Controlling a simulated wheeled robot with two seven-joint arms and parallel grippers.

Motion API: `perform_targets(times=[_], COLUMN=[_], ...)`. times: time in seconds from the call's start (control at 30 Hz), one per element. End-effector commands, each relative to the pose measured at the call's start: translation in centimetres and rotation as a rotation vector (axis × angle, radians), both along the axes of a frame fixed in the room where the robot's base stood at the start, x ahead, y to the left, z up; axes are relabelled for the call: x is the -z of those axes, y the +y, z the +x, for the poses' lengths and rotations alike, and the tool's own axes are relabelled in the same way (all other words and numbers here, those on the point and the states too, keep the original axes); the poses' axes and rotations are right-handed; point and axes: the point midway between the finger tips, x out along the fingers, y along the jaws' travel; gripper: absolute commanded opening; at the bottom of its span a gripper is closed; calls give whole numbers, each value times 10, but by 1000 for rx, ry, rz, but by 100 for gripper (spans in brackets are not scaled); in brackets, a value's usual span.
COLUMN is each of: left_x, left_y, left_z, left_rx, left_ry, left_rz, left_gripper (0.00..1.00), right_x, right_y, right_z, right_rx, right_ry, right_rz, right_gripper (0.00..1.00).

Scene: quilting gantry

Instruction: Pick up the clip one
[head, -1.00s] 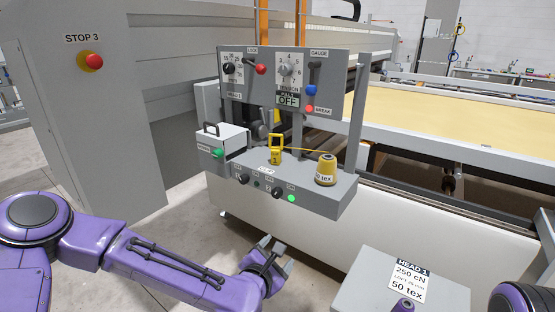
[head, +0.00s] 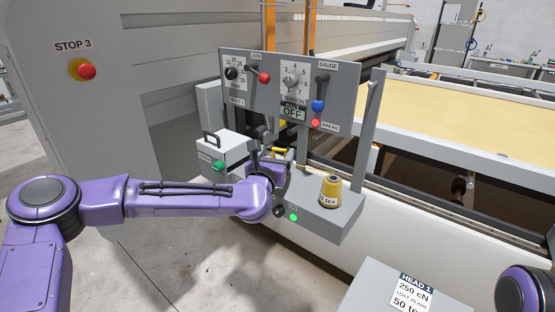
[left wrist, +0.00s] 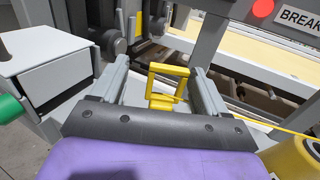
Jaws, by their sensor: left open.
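The yellow clip (left wrist: 168,82), a square-framed handle on a small yellow body, stands on the grey ledge of the control panel. Its top shows in the head view (head: 279,152), the rest hidden behind my left gripper. My left gripper (head: 268,160) is open at the ledge. In the left wrist view its two fingers (left wrist: 161,80) lie to either side of the clip, with gaps visible, not closed on it. My right gripper is out of view.
A yellow thread cone (head: 329,190) stands on the ledge to the right; a yellow thread runs towards it. A grey box with a green knob (head: 219,166) sits to the left. The upright panel (head: 340,90) with knobs and levers rises behind.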

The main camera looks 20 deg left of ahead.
Motion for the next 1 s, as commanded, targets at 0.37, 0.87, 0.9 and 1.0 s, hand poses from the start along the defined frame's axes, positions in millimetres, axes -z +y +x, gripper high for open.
perform_targets(times=[0.37, 0.87, 0.9, 1.0], left_x=[4, -1, -5, -21], left_y=[-3, -3, -3, -2], left_z=[17, 17, 17, 17], left_rx=[5, 5, 5, 5], left_ry=[3, 5, 3, 0], left_rz=[1, 1, 2, 1], left_gripper=[58, 20, 20, 20], right_x=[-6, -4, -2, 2], right_y=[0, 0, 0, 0], right_z=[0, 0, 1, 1], right_rx=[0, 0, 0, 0], right_ry=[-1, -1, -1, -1], right_rz=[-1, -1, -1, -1], right_gripper=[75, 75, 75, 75])
